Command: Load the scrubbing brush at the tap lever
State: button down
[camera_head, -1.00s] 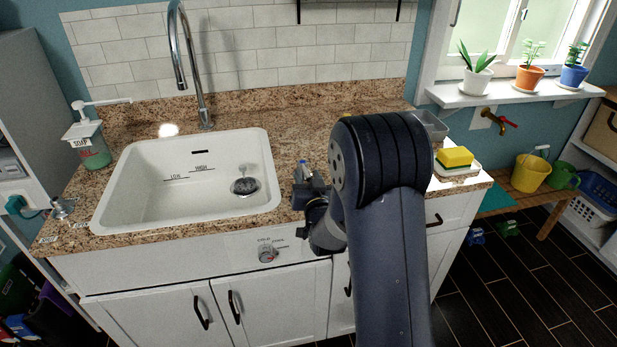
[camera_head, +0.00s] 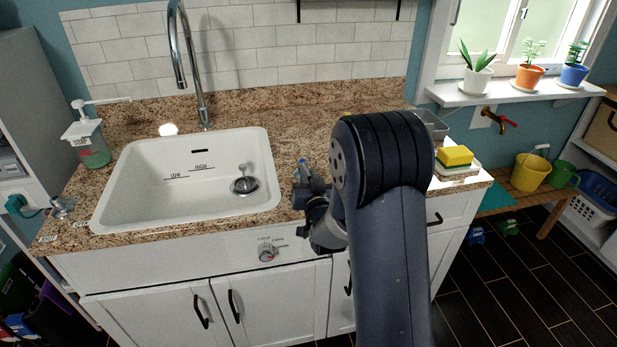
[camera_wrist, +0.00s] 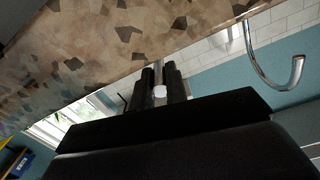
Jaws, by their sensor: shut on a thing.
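My gripper (camera_head: 306,188) is by the front right of the sink, low over the counter edge, partly hidden by my arm. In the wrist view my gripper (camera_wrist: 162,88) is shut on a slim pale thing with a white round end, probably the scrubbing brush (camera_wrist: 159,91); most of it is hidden. A small blue-tipped part (camera_head: 302,162) shows just beyond the fingers in the head view. A tap knob (camera_head: 267,252) with small lettering is on the cabinet front below the sink. A brass wall tap with a red lever (camera_head: 508,123) is at the right, apart from my gripper.
The white sink (camera_head: 125,200) with a tall curved spout (camera_head: 188,60) is left of my gripper. A soap dispenser (camera_head: 88,142) stands at the far left. A yellow-green sponge (camera_head: 455,156) lies on a dish at the right. The counter behind the sink is mostly clear.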

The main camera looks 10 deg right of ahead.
jog(key=shift+d+f+n+y+b, duration=0.15)
jog(key=shift+d+n+y+b, duration=0.35)
jog(key=shift+y+b, duration=0.5)
jog(key=shift+w+d+r+n+y+b, duration=0.1)
jog(key=shift+d+n+y+b, duration=0.1)
jog(key=shift+n+y+b, duration=0.25)
jog(key=shift+w+d+r+n+y+b, duration=0.1)
jog(key=shift+d+n+y+b, duration=0.15)
jog(key=shift+y+b, duration=0.3)
jog(key=c, duration=1.4)
grip_release()
jog(key=shift+s, duration=0.15)
jog(key=s+d+b, duration=0.1)
jog(key=s+d, duration=0.1)
jog(key=s, duration=0.8)
jog(key=shift+s, duration=0.2)
jog(key=shift+w, duration=0.1)
